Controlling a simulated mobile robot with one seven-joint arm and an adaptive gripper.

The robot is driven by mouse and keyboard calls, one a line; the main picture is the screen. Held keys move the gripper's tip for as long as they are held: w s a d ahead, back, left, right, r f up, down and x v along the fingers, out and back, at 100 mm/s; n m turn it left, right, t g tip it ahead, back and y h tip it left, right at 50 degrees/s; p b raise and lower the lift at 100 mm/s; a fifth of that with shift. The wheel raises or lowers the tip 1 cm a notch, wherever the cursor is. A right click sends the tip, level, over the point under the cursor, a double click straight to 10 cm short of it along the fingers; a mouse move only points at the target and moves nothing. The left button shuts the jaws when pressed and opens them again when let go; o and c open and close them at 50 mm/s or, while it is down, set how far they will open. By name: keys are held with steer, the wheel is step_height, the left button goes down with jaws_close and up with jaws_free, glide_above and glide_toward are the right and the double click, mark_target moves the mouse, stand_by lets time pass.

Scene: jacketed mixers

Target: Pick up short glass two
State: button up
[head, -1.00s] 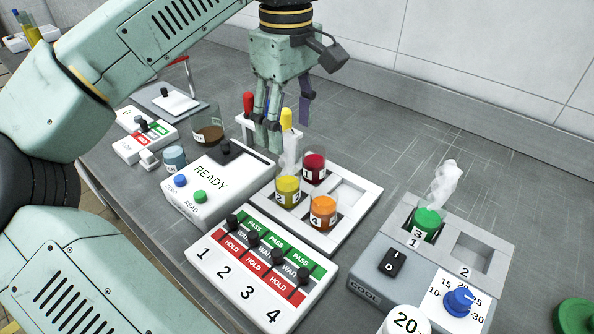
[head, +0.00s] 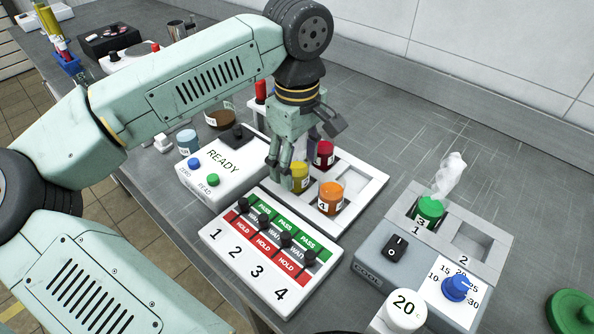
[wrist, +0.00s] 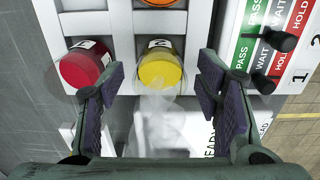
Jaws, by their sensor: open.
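Short glass two (head: 301,179) holds yellow liquid and stands upright in the white tray, partly hidden behind my fingers in the head view. In the wrist view, glass two (wrist: 160,75) shows a white label near its far side, with pale vapour beside it. My gripper (head: 285,182) is open and empty, low at the near left side of the glass. In the wrist view, the purple pads of my gripper (wrist: 163,92) stand apart, on either side of the glass's near end. Contact with the glass cannot be told.
A red glass (head: 324,153) stands close beside glass two, and an orange glass (head: 331,197) stands in front. A switch panel (head: 262,252) and a READY box (head: 221,165) flank the tray. A cooler (head: 430,255) holds a green glass (head: 430,209).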

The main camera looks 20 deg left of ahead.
steer(key=shift+c, duration=0.5)
steer(key=c, duration=1.2)
